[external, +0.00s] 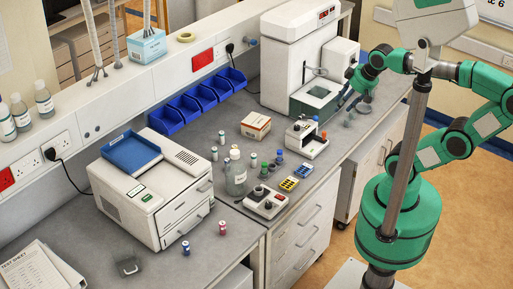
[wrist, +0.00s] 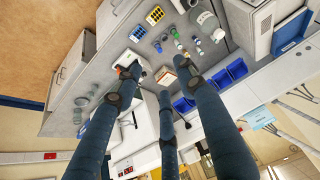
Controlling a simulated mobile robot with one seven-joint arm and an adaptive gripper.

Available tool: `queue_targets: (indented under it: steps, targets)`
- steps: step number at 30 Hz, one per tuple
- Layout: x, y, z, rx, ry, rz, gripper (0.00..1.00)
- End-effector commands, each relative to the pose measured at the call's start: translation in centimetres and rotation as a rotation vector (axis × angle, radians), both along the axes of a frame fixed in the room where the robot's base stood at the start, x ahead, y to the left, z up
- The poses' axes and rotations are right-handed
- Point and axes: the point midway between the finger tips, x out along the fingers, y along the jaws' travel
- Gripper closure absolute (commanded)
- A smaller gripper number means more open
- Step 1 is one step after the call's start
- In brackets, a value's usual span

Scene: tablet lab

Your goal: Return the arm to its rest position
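My green arm (external: 450,150) stands at the right in the external view, its end bent out over the bench beside the large white machine (external: 292,62). My gripper (external: 347,93) is small there, above the bench top near that machine's front. In the wrist view my gripper (wrist: 158,76) shows long dark blue fingers. They are spread apart, and I see nothing held between them. The view is upside down, with the bench beyond the fingertips.
A small white device (external: 306,138), a carton (external: 256,126), a yellow rack (external: 289,184) and several bottles stand on the bench (external: 215,125). Blue bins (external: 208,97) line the back. The orange floor (external: 480,200) beside my base is clear.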

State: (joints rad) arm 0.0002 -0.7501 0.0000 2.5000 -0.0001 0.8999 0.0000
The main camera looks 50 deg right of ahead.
Motion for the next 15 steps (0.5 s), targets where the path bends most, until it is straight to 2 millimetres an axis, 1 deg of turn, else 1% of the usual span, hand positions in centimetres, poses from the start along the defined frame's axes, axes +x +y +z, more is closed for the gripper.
queue_targets:
  steps: [1,5,15]
  targets:
    - [0.0,0.0,-1.0,0.0,0.0,0.0,0.6]
    - [0.0,0.0,-3.0,0.0,0.0,0.0,0.6]
    - [0.0,0.0,-9.2,0.0,0.0,0.0,0.6]
